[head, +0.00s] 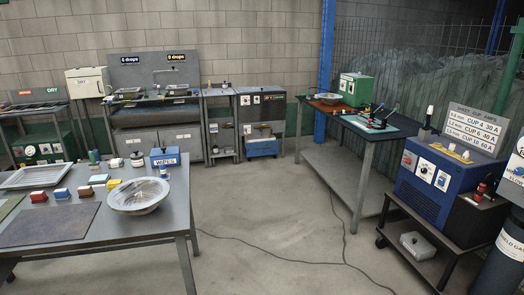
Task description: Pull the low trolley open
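I cannot tell for sure which thing is the low trolley. A dark wheeled cart (414,226) stands at the right under a blue welding machine, with a caster at its left foot and a grey case on its lower shelf. A low blue bin (262,148) sits under a grey cabinet (262,104) by the back wall. It is small in the view, and I cannot tell whether it has wheels or how far out it stands. Neither of my grippers is in view.
A grey table (182,213) with a steel bowl (138,195), small boxes and a dark mat fills the left front. A sink rack (158,90) stands at the back wall. A workbench (366,150) stands right of centre. The middle floor (270,220) is clear except for black cables.

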